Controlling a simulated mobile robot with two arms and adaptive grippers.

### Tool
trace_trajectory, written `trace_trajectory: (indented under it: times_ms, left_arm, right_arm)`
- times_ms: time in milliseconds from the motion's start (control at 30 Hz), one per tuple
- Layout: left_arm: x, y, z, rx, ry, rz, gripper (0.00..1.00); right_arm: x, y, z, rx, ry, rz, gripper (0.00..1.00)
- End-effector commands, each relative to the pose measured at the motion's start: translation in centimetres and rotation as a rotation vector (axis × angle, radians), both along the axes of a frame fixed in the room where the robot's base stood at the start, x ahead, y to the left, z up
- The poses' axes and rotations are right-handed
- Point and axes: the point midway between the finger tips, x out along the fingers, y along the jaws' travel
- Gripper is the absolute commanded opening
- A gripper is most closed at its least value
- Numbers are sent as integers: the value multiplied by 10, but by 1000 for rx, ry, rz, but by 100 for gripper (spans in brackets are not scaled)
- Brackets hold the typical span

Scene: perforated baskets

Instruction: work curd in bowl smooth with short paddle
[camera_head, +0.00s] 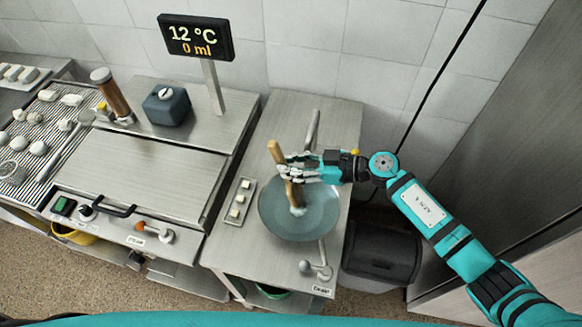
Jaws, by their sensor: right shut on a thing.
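A wide blue-grey bowl (316,225) sits on the metal stand at the centre. A short wooden paddle (275,152) stands tilted over the bowl, its lower end reaching down into it. My right gripper (289,172) comes in from the right and is shut on the paddle's shaft above the bowl. A small pale patch, perhaps curd (299,211), shows at the paddle's lower end; the gripper and paddle hide part of the bowl's inside. My left gripper is not in view.
A small tray (233,219) with white pieces lies left of the bowl. A display (196,37) reads 12 °C and 0 ml. A slatted rack (62,110) with white lumps is at far left. A dark bin (382,252) stands right of the stand. A tap (315,268) is at its front.

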Motion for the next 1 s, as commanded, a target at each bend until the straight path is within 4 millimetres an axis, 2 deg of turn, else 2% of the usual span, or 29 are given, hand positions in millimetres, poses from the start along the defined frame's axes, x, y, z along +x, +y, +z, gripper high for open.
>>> trace_trajectory:
  times_ms: [633, 1000]
  left_arm:
    - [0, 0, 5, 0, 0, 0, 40]
    - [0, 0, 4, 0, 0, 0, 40]
  right_arm:
    - [-21, 3, -3, 0, 3, 1, 0]
    - [-10, 0, -3, -4, 2, 0, 0]
